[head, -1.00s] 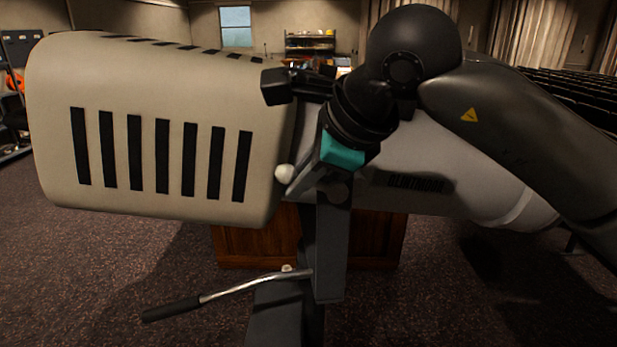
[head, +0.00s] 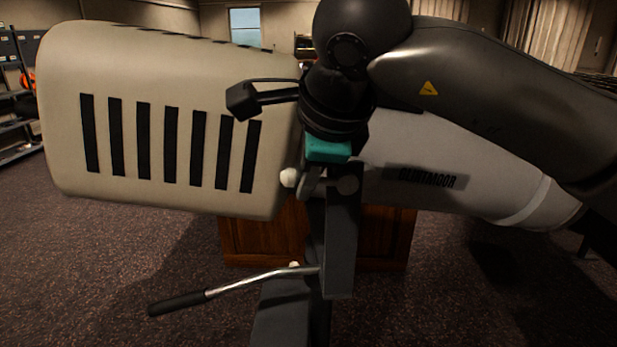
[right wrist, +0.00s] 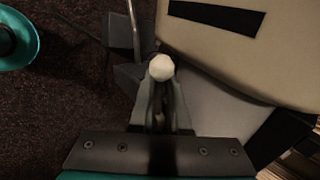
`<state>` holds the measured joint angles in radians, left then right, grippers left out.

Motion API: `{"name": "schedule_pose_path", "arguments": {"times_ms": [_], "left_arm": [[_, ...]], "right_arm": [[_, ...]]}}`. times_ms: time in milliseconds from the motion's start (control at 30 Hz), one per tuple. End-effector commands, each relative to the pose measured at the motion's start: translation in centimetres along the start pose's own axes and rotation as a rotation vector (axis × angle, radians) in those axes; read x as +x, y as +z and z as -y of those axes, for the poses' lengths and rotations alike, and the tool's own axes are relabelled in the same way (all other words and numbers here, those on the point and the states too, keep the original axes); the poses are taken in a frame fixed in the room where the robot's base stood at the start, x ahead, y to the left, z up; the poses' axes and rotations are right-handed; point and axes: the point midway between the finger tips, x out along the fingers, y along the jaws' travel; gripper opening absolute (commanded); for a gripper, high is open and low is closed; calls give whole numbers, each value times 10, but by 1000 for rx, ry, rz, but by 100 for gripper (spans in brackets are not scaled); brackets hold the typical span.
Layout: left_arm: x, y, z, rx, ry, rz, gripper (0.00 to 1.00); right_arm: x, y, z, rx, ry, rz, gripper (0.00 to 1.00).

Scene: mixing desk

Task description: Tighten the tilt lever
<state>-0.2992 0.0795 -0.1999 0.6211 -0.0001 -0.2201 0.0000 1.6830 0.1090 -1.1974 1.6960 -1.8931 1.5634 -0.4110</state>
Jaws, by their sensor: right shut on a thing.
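The lever's shaft is mostly hidden between the fingers. The lamp's grey barrel (head: 480,180) points right and slightly down. My left gripper is not in view.
The yoke stands on a dark grey post (head: 340,245). A pan handle with a black grip (head: 180,303) sticks out to the lower left. A wooden cabinet (head: 245,240) is behind the post. The carpet (head: 110,260) at the lower left is clear.

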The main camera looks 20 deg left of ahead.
Motion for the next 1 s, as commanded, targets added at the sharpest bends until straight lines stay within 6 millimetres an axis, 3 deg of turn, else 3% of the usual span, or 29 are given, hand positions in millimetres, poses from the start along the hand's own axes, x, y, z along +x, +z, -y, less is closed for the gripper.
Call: {"name": "schedule_pose_path", "arguments": {"times_ms": [33, 67, 100, 367, 733, 1000], "left_arm": [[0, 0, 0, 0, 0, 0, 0], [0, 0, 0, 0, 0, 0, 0], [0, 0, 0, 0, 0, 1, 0], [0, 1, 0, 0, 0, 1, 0], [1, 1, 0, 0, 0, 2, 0], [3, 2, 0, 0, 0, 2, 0]], "right_arm": [[-1, 6, -1, -8, -2, 14, 0], [-1, 6, -1, -8, -2, 14, 16], [-1, 6, -1, -8, -1, 14, 21], [0, 3, -1, -4, 0, 9, 49], [-10, 1, 0, -1, -2, 4, 49], [-67, 1, 1, -2, -6, 4, 49]]}}
